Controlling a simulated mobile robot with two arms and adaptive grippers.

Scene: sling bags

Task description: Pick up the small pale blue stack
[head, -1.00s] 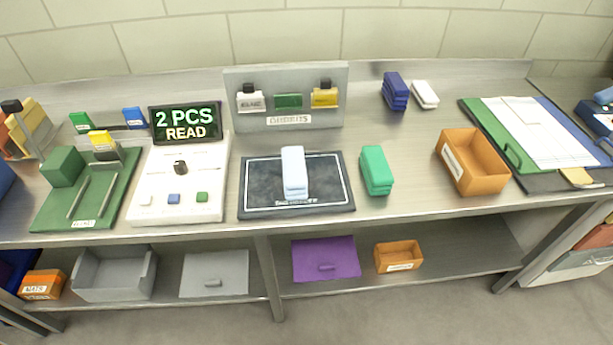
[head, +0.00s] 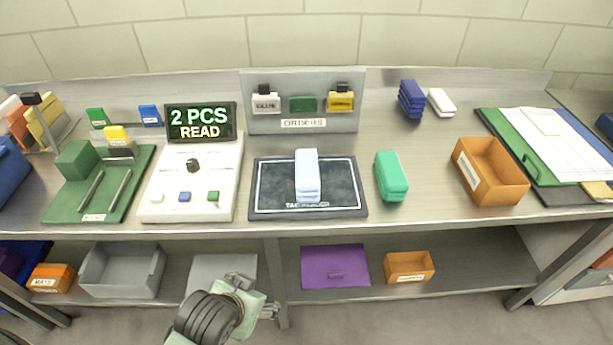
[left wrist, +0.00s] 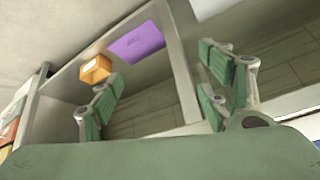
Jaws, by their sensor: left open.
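The small pale blue stack (head: 307,176) lies on the dark tag reader pad (head: 262,209) in the middle of the bench in the head view. My left gripper (head: 268,299) is low in the head view, in front of the bench and below its top, well apart from the stack. In the left wrist view the left gripper (left wrist: 160,95) has its fingers wide apart with nothing between them. The stack does not show in the left wrist view. My right gripper is in neither view.
A green stack (head: 391,177) lies right of the pad, and a white control box (head: 215,200) with a "2 PCS READ" display (head: 201,122) stands left. An orange tray (head: 490,171) is farther right. An order board (head: 303,100) stands behind. The bench's front edge (head: 330,225) lies between gripper and stack.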

